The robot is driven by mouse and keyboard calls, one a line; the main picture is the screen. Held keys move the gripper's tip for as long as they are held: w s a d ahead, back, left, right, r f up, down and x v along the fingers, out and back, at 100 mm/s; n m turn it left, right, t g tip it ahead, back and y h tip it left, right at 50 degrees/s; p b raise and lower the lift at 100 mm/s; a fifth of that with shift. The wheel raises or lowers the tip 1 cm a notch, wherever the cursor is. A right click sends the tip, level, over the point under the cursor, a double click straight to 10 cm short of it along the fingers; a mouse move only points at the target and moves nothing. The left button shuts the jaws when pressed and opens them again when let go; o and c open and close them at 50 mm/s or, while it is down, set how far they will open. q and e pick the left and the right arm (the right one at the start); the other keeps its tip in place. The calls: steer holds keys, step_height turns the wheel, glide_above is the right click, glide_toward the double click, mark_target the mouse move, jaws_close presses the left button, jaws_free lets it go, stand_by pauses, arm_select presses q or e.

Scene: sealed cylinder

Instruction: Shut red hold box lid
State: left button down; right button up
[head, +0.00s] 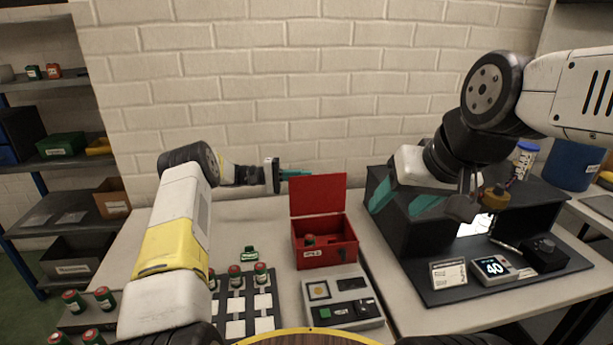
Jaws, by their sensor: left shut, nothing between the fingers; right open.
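The red hold box (327,255) stands on the table near the middle of the head view. Its red lid (318,194) is raised upright at the back. A small cylinder with a dark red top (310,240) is inside the box. My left gripper (296,173) is shut and empty, at the upper left of the raised lid; I cannot tell whether it touches the lid. My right gripper (470,202) is open, in front of the black station on the right, well apart from the box.
A grey panel with a green button (325,312) sits in front of the box. A rack with white squares (236,305) and several green cylinders is at its left. The black station (395,235), with a display reading 40 (494,267), stands on the right.

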mark_target(305, 178)
arm_select(q)
steer(key=shift+s+d+r, duration=0.1)
steer(key=shift+s+d, duration=0.1)
steer(key=shift+s, duration=0.5)
steer(key=shift+s+d+r, duration=0.1)
steer(key=shift+s+d, duration=0.05)
steer(key=shift+s, duration=0.5)
steer(key=shift+s, duration=0.1)
